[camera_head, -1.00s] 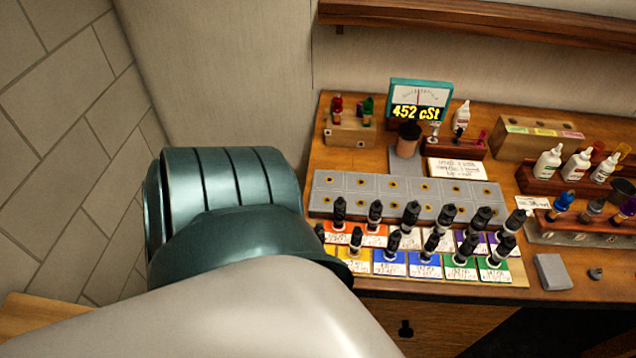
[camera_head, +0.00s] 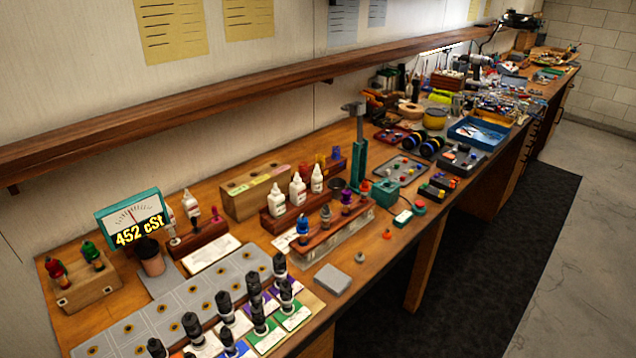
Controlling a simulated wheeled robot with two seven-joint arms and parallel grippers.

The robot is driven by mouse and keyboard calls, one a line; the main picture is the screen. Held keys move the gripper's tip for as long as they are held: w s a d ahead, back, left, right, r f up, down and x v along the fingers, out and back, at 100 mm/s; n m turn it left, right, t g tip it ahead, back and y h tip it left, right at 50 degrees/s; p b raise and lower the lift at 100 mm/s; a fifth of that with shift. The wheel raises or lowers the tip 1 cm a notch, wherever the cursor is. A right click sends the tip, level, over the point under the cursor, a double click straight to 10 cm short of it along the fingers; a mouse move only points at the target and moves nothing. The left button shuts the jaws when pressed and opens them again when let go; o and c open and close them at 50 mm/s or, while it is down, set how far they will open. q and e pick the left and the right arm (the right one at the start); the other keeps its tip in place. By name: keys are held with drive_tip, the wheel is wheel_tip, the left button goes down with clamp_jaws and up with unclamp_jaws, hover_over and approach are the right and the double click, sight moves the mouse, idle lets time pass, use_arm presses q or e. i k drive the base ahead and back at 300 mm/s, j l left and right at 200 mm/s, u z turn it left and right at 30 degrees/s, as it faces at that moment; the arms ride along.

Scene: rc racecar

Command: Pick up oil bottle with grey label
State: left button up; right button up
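Several white bottles are in view. Three of them stand upright in a dark wooden rack, at the left (camera_head: 276,200), middle (camera_head: 298,190) and right (camera_head: 317,178). Several black-capped shock-like pieces (camera_head: 258,318) stand on coloured cards at the front left. Neither of my grippers is in view.
A meter reading 452 cSt (camera_head: 130,215) stands at the back left. A grey hole plate (camera_head: 172,302), a wooden box (camera_head: 255,190), a clear-fronted rack (camera_head: 325,235) and a green post stand (camera_head: 360,160) crowd the bench. A grey block (camera_head: 332,279) lies near the front edge.

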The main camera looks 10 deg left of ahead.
sight(317, 177)
drive_tip(key=i+l+z, duration=0.25)
drive_tip(key=i+l, duration=0.15)
drive_tip(key=i+l+z, duration=0.25)
drive_tip(key=i+l, duration=0.15)
drive_tip(key=l, duration=0.15)
drive_tip(key=i+l+z, duration=0.25)
drive_tip(key=i, duration=0.45)
drive_tip(key=i+l+z, duration=0.1)
drive_tip(key=i+z, duration=0.15)
drive_tip(key=i, duration=0.4)
drive_tip(key=i+u, duration=0.2)
drive_tip(key=i, duration=0.35)
drive_tip(key=i+l+u, duration=0.15)
drive_tip(key=i, duration=0.4)
drive_tip(key=i+u, duration=0.2)
drive_tip(key=u, duration=0.2)
drive_tip(key=i+u, duration=0.2)
drive_tip(key=u, duration=0.2)
drive_tip(key=i+l+u, duration=0.1)
drive_tip(key=u, duration=0.3)
drive_tip(key=i+u, duration=0.2)
drive_tip(key=u, duration=0.3)
drive_tip(key=i+l+u, duration=0.1)
drive_tip(key=i+u, duration=0.15)
drive_tip(key=u, duration=0.2)
drive_tip(key=i+l+u, duration=0.15)
drive_tip(key=u, duration=0.35)
